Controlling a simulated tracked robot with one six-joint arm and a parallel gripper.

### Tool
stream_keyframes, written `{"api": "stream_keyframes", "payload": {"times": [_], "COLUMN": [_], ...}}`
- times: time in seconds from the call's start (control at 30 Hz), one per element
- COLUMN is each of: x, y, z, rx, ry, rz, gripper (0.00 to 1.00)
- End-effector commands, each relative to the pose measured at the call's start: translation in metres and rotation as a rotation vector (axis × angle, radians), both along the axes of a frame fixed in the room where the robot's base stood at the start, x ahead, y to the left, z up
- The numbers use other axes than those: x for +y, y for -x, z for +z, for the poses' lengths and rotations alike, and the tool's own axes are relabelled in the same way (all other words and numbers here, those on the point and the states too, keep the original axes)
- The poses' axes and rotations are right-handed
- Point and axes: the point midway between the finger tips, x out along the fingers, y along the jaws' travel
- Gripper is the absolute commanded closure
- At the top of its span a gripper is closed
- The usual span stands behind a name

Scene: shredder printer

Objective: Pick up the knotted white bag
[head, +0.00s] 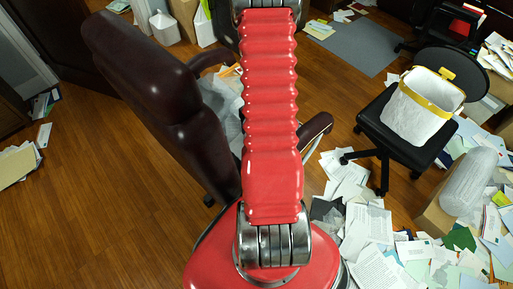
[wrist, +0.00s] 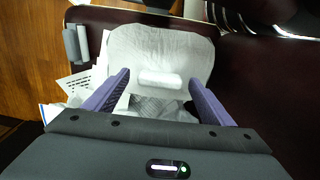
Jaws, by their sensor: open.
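A white, crinkled bag (wrist: 150,48) lies on a dark leather chair in the wrist view. A pale, rounded bar, perhaps its knot, shows at its lower middle. My gripper (wrist: 160,78) is open, with its two purple fingers on either side of this bar. I cannot tell whether the fingers touch the bag. In the head view, part of a whitish bag (head: 225,105) shows on the brown chair, mostly hidden behind my red arm. My gripper is hidden in the head view.
The brown leather chair (head: 150,85) has armrests on both sides of my arm. A white bin with a yellow rim (head: 421,110) sits on a black chair at right. Papers (head: 370,225) litter the floor at right. Wooden floor (head: 100,200) is clear at left.

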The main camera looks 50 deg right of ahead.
Motion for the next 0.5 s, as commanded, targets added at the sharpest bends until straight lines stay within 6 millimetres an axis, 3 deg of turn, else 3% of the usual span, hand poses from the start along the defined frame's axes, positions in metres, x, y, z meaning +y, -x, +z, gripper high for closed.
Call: {"api": "stream_keyframes", "payload": {"times": [0.17,0.5], "x": [0.0001,0.0], "y": [0.0001,-0.0002], "z": [-0.0134,-0.0144], "rx": [0.0,0.0], "ry": [0.0,0.0], "rz": [0.0,0.001], "gripper": [0.23,0.23]}}
